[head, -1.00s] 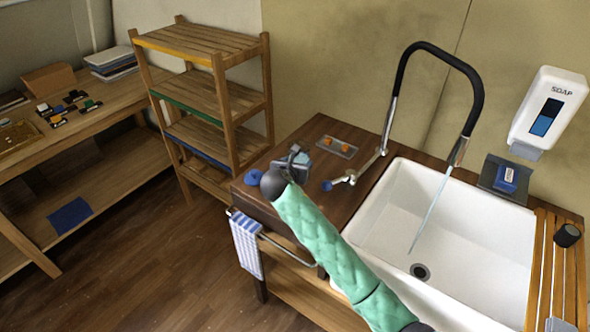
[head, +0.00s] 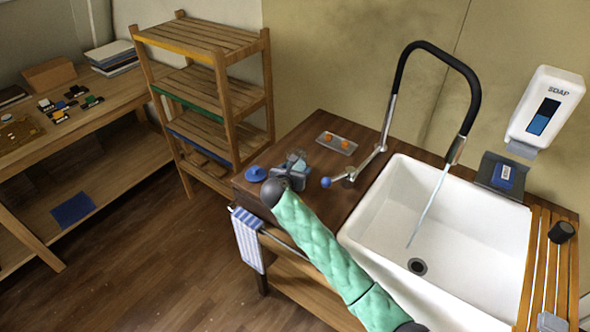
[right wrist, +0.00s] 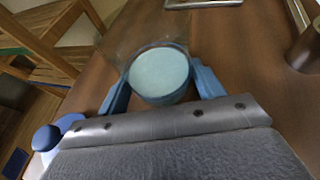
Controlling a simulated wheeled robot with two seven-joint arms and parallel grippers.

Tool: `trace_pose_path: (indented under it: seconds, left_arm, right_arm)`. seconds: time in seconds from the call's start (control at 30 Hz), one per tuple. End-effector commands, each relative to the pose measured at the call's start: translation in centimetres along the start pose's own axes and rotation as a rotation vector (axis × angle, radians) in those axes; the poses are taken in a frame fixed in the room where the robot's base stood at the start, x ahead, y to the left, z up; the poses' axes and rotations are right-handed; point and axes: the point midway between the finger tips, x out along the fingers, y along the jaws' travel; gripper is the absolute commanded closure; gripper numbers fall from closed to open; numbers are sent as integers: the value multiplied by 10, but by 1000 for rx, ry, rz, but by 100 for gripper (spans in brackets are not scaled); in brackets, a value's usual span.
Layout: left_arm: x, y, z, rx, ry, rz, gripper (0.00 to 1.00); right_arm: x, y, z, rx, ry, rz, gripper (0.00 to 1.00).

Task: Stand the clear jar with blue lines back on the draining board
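A clear jar (right wrist: 160,72) with a pale blue round face and a darker blue rim is between the blue fingers of my right gripper (right wrist: 163,82) in the right wrist view. The fingers lie close along both sides; I cannot tell whether they press on it. Its clear wall is faint, and no blue lines can be made out. In the head view the jar (head: 297,157) is on the left end of the brown counter, partly hidden by my right gripper (head: 288,172). The slatted wooden draining board (head: 538,262) is right of the sink. My left gripper is not in view.
A blue knobbed lid (head: 255,173) lies left of my right gripper. The white sink (head: 455,215) lies between. A dark cup (head: 562,232) is on the draining board.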

Motion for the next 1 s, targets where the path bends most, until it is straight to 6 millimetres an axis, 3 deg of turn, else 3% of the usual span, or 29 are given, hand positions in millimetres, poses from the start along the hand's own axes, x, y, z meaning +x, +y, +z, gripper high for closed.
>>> trace_pose_path:
  seconds: [0.07,0.47,0.57,0.7,1.0]
  left_arm:
    - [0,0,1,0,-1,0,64]
    - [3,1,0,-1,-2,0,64]
    - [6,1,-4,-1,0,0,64]
    - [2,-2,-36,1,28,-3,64]
    - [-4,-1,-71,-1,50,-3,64]
  right_arm:
    - [0,0,0,0,0,0,16]
    - [-4,0,0,0,0,1,16]
    - [-16,0,0,0,-1,1,16]
    - [-41,0,-1,2,-2,3,16]
    - [-96,0,0,1,-1,2,16]
